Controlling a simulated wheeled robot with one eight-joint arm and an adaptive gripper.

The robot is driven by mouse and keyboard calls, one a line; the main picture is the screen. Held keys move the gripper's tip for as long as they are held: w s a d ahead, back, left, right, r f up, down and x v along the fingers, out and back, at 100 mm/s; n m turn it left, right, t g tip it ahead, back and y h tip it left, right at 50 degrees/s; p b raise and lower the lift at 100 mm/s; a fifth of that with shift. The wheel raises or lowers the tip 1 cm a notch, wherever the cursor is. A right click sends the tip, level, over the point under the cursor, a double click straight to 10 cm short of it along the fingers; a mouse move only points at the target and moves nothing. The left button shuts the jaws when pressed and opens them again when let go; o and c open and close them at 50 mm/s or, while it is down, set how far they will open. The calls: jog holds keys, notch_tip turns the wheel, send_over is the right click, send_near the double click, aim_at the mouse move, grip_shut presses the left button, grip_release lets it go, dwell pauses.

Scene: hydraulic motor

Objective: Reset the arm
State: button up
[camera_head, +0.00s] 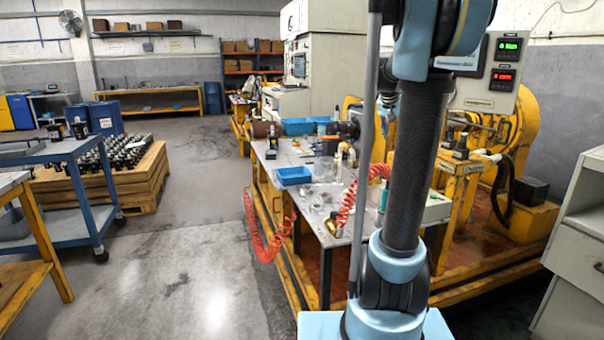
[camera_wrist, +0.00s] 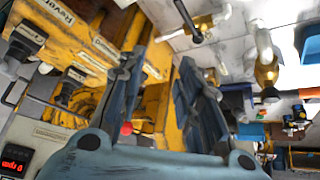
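My gripper (camera_wrist: 161,62) shows in the wrist view, with its two dark fingers apart and nothing between them. Behind the fingers are yellow machine parts (camera_wrist: 100,50) and a pale work surface, seen tilted and with labels upside down. My gripper touches nothing that I can see. In the head view my arm (camera_head: 412,160) stands nearly upright right of the middle, in black and light blue. Its gripper end is outside that view.
A workbench (camera_head: 262,158) with a blue tray (camera_head: 294,176) and small parts stands beside my arm. A red coiled hose (camera_head: 262,235) hangs at its edge. A yellow machine (camera_head: 525,130) and grey cabinet (camera_head: 580,240) are right. A blue cart (camera_head: 70,150) is left. Floor between is clear.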

jog(key=s+a+f+n+g+y, duration=0.1)
jog(key=s+a+f, duration=0.4)
jog(key=s, duration=0.8)
jog(key=s+a+f+n+g+y, duration=0.1)
jog(key=s+a+f, duration=0.4)
jog(key=s+f, duration=0.6)
jog(key=s+a+f+n+g+y, duration=0.1)
jog(key=s+a+f+n, duration=0.2)
jog(key=s, duration=1.2)
notch_tip(320, 180, down, 6)
jog(key=shift+a+r+n+y, duration=0.15)
jog(key=shift+a+n+y, duration=0.15)
jog(key=shift+a, duration=0.95)
jog(key=shift+w, duration=0.1)
jog(key=shift+w+f+g, duration=0.2)
jog(key=shift+w+g, duration=0.1)
jog(key=shift+w, duration=0.15)
